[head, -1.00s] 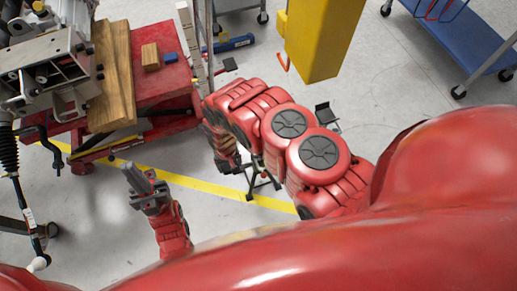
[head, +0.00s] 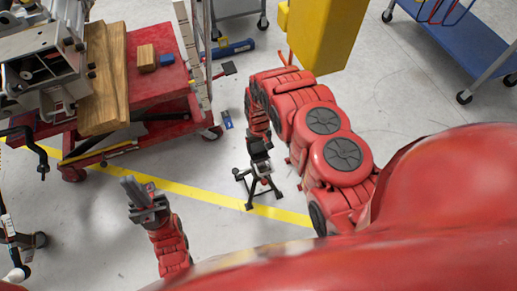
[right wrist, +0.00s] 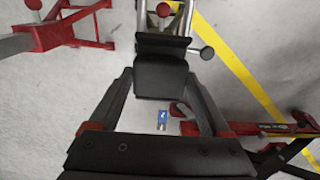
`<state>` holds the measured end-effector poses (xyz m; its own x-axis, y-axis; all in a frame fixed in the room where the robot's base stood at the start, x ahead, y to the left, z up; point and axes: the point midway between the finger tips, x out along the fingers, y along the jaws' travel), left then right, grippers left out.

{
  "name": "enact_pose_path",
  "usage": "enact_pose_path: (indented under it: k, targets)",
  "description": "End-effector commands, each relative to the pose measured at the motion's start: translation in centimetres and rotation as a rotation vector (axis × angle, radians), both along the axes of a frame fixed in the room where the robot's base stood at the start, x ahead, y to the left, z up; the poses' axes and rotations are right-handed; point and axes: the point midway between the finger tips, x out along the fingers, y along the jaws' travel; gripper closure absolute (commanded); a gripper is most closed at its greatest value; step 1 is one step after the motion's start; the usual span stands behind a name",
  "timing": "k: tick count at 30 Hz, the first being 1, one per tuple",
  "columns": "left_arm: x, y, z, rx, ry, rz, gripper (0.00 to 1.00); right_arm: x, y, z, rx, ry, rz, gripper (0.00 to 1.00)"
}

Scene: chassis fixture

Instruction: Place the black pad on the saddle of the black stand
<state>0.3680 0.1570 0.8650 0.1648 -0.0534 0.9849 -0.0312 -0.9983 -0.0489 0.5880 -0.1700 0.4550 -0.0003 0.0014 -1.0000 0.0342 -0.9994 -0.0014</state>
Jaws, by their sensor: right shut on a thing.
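I cannot tell whether the pad touches the saddle, which I cannot make out. My left gripper (head: 140,193) is raised at the lower left, well apart from the stand, with no object visible in it.
A red cart (head: 165,85) with wooden boards (head: 107,85) and a small blue block stands at the upper left. A yellow post (head: 325,35) and a blue trolley (head: 465,45) are at the upper right. A blue item (head: 227,119) lies on the floor. Floor around the stand is mostly clear.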

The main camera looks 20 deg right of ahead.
Motion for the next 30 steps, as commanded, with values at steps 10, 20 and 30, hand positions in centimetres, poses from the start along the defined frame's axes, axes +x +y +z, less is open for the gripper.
enact_pose_path:
  k: [10,20,30]
  targets:
    - [0.0,0.0,-0.2,0.000,0.000,0.000,1.00,0.0,0.0,-1.9,0.000,0.000,-0.001,0.77]
    - [0.0,0.0,-0.2,0.000,0.000,0.000,1.00,0.0,0.0,-2.1,0.000,0.000,-0.001,0.00]
    - [0.0,0.0,-0.1,0.000,0.000,0.000,1.00,0.1,0.0,-1.5,0.000,-0.001,-0.001,0.00]
